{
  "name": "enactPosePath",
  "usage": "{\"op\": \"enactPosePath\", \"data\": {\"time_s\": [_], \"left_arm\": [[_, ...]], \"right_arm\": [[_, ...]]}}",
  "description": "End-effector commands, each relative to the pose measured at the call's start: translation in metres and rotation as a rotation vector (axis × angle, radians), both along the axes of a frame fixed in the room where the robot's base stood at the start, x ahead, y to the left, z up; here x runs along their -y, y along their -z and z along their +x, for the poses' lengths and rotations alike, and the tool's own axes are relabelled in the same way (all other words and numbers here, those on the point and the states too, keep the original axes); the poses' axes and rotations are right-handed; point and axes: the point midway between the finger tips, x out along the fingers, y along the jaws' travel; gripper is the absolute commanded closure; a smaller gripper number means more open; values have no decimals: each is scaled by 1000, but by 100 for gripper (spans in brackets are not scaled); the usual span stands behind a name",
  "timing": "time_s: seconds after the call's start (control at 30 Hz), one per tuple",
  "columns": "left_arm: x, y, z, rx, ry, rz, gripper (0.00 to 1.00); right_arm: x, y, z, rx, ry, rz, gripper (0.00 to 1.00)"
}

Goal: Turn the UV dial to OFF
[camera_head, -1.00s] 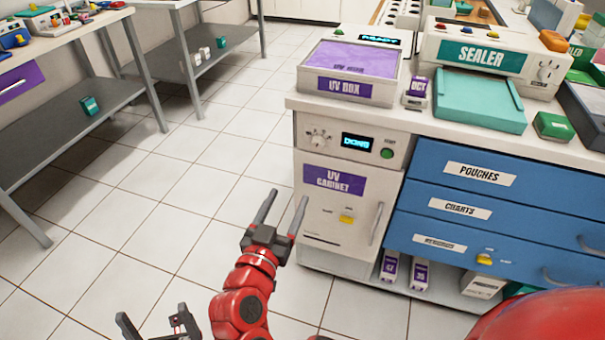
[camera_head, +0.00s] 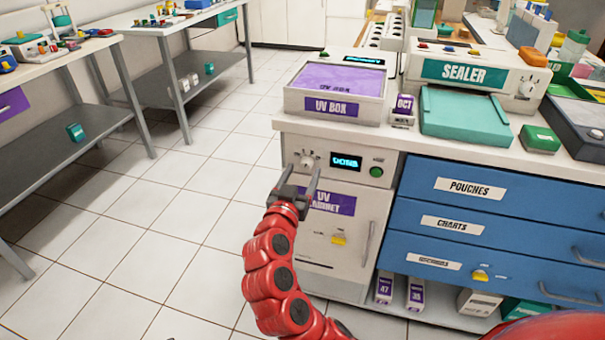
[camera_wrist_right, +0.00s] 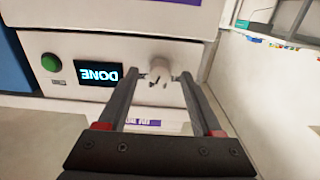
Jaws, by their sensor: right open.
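The UV dial is a pale round knob (camera_head: 307,160) on the upper left of the white UV cabinet's (camera_head: 377,205) front panel. It also shows in the right wrist view (camera_wrist_right: 159,70), between my fingertips in the picture. The display (camera_head: 346,161) beside it reads DONE. A green button (camera_head: 376,171) sits right of the display. My right gripper (camera_head: 301,175) is open, its two fingers pointing at the dial from just in front. I cannot tell whether the fingers touch the knob. The dial's markings are too small to read. My left gripper is out of view.
A purple-topped UV box (camera_head: 337,80) and a sealer (camera_head: 470,72) stand on the counter above. Blue drawers (camera_head: 470,190) are right of the cabinet. The tiled floor (camera_head: 190,215) to the left is clear. Grey-legged tables (camera_head: 90,135) stand farther left.

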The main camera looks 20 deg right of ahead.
Motion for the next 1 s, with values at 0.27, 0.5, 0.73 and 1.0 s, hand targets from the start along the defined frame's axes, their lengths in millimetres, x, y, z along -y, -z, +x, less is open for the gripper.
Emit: {"op": "enactPosePath", "data": {"time_s": [0.27,0.5,0.73,1.0], "left_arm": [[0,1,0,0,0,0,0],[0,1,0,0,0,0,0],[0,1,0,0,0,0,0],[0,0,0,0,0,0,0]], "right_arm": [[5,0,7,1,-1,-1,33],[5,0,7,1,-1,-1,55],[5,0,7,1,-1,-1,96],[5,0,7,-2,0,-5,100]]}}
